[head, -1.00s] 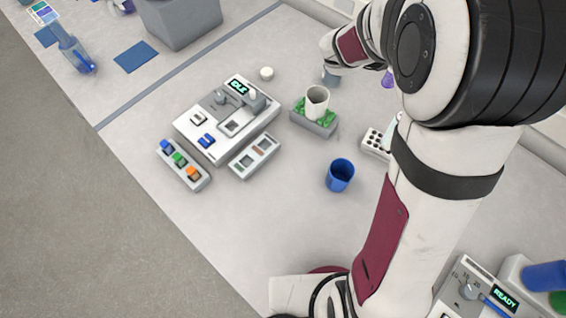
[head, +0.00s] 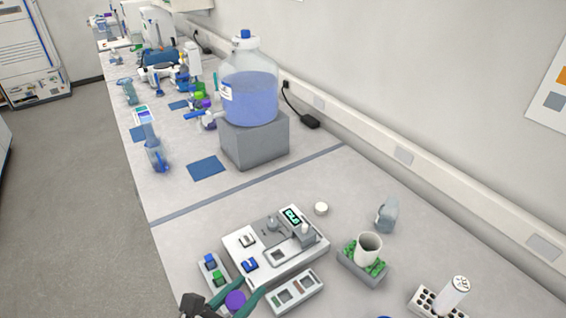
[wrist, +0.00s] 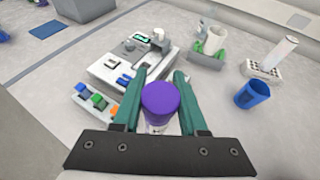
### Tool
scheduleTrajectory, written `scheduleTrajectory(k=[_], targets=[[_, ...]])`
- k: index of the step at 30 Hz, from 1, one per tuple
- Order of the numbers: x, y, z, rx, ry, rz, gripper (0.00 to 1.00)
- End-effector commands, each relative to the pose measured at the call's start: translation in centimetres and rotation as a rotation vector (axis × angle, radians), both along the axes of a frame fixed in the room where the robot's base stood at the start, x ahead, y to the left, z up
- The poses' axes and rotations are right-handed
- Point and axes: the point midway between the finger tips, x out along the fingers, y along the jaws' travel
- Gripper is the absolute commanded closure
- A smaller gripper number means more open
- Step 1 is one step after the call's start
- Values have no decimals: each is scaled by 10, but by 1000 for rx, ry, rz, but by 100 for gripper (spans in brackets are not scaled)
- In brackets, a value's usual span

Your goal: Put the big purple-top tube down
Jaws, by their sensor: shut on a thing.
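The big purple-top tube (wrist: 161,100) is between the two green fingers of my gripper (wrist: 160,92) in the wrist view, with its purple cap toward the camera. Most of its body is hidden below the cap. In the head view the purple cap (head: 235,301) shows at the bottom edge, between the fingers of my gripper (head: 238,296). My gripper is shut on the tube, in front of the white device. I cannot tell how high the tube is above the bench.
A white device with a display (head: 275,245) stands close by, with a small block of coloured pieces (wrist: 96,102) to its left. A blue cup (wrist: 252,95), a white rack (head: 427,300) and a white beaker in a green-filled holder (head: 367,248) are to the right. A blue mat (head: 206,168) lies farther back.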

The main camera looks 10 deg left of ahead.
Motion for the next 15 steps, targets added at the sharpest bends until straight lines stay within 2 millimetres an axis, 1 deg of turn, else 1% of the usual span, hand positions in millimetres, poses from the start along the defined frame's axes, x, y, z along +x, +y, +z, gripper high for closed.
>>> scheduleTrajectory(k=[1,2,4,12,15], targets=[[-9,4,-5,-3,1,9,100],[-13,5,-9,-3,1,12,100],[-18,6,-24,-5,2,13,100],[-18,6,-81,-4,2,13,100],[-18,6,-91,-1,2,12,100]])
